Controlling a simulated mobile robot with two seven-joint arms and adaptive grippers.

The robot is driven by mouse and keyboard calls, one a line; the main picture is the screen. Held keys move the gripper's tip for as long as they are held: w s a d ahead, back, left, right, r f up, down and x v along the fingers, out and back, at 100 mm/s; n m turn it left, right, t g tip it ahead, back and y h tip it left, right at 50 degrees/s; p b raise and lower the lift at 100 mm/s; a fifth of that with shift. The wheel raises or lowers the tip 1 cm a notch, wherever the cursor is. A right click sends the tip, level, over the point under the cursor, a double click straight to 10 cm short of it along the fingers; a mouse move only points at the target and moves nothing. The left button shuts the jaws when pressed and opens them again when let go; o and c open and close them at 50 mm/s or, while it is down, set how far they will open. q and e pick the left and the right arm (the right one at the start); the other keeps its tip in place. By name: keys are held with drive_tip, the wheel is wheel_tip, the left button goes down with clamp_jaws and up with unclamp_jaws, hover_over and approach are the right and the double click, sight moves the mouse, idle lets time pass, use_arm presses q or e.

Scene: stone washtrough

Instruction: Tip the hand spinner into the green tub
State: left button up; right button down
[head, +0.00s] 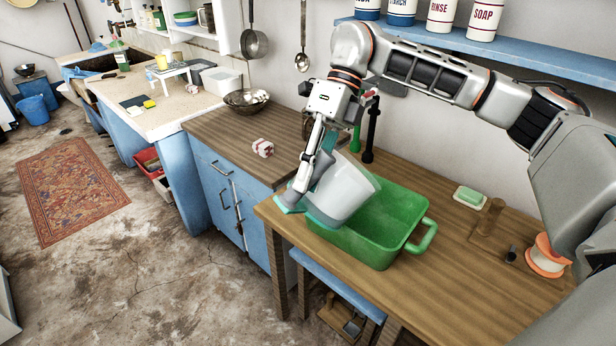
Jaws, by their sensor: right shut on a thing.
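The spinner's mouth and contents are hidden from here. A flat teal piece (289,204) shows at the spinner's lower left; I cannot tell whether it is a cloth or part of something else. The green tub stands on the wooden table, its handle to the right, and its left interior is hidden behind the spinner. My left gripper is out of view.
A green soap bar on a dish (469,197), a wooden block (490,217) and an orange-and-white spool (546,256) stand right of the tub. A red-and-white box (263,148) and metal bowl (246,101) sit on the counter. The table front right is clear.

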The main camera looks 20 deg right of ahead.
sight(330, 157)
drive_tip(key=shift+d+r+y, duration=0.5)
drive_tip(key=shift+d+r, duration=0.15)
drive_tip(key=shift+r, duration=0.1)
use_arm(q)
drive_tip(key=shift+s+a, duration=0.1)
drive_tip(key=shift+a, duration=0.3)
use_arm(e)
drive_tip(key=shift+s+d+r+y, duration=0.1)
drive_tip(key=shift+d+r+y, duration=0.2)
drive_tip(key=shift+d+r, duration=0.25)
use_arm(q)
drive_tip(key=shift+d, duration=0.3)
use_arm(e)
drive_tip(key=shift+s+d+r+n+y, duration=0.1)
drive_tip(key=shift+d+r+n+y, duration=0.3)
drive_tip(key=shift+d+r+y, duration=0.75)
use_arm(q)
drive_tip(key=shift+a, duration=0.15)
use_arm(e)
drive_tip(key=shift+d+r, duration=0.1)
drive_tip(key=shift+d, duration=0.1)
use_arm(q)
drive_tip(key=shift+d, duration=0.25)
use_arm(e)
drive_tip(key=shift+d, duration=0.1)
